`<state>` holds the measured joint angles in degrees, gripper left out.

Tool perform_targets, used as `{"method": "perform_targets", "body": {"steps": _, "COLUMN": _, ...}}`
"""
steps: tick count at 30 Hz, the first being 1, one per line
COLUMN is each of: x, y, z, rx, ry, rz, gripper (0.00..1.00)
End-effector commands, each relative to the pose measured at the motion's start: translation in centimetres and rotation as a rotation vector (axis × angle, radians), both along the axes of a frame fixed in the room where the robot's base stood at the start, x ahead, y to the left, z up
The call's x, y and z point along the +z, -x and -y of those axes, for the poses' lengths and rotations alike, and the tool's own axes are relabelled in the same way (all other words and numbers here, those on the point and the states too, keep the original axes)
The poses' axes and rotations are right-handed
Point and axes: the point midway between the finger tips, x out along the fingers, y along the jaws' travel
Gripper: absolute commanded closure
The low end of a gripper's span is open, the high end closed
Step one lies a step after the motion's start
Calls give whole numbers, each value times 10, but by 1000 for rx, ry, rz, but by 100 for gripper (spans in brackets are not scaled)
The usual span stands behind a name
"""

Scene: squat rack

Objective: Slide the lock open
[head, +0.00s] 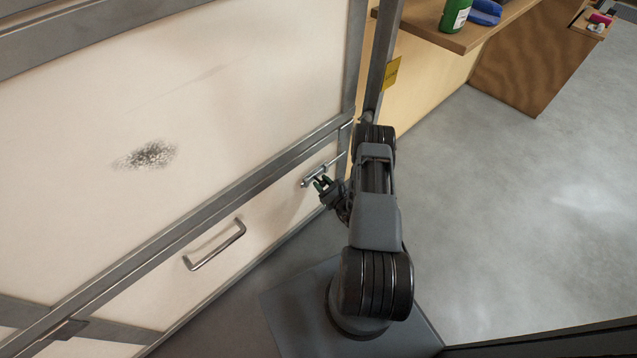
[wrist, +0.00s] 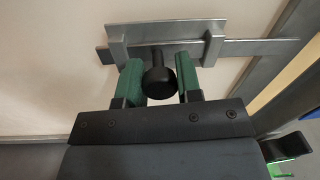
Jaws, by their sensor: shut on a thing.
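The lock is a metal slide bolt (wrist: 262,47) running through a bracket (wrist: 117,46) on the pale panel. Its bar sticks out to the right, towards the grey frame post, and a short end shows left of the bracket. A black knob (wrist: 159,75) stands out from the bar. My gripper (wrist: 159,82) is shut on this knob, with one green finger pad on each side. In the head view the lock (head: 318,174) is small, and my gripper (head: 322,184) reaches it from the lower right. The fingers are too small there to show the hold.
The pale panel (head: 90,110) has grey metal framing and a dark smudge. A bar handle (head: 215,246) is fixed left of and below the lock. A wooden shelf (head: 455,35) with a green bottle (head: 455,14) stands at the upper right. The grey floor (head: 520,190) at right is clear.

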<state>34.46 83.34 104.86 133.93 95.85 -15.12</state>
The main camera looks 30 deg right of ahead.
Motion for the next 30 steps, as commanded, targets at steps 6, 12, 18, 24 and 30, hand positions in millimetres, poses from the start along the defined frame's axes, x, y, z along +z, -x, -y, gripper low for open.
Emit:
{"method": "perform_targets", "body": {"steps": 6, "x": -1, "y": 3, "z": -7, "rx": 15, "ry": -9, "rz": -6, "gripper": 62}}
{"method": "perform_targets", "body": {"steps": 12, "x": -1, "y": 2, "z": -5, "rx": 13, "ry": -7, "rz": -6, "gripper": 43}}
{"method": "perform_targets", "body": {"steps": 18, "x": -1, "y": 2, "z": -4, "rx": 10, "ry": -5, "rz": -5, "gripper": 42}}
{"method": "perform_targets", "body": {"steps": 24, "x": 0, "y": 13, "z": 0, "rx": 6, "ry": -7, "rz": -7, "gripper": 42}}
{"method": "perform_targets", "body": {"steps": 30, "x": 1, "y": 50, "z": 8, "rx": 3, "ry": -9, "rz": -7, "gripper": 42}}
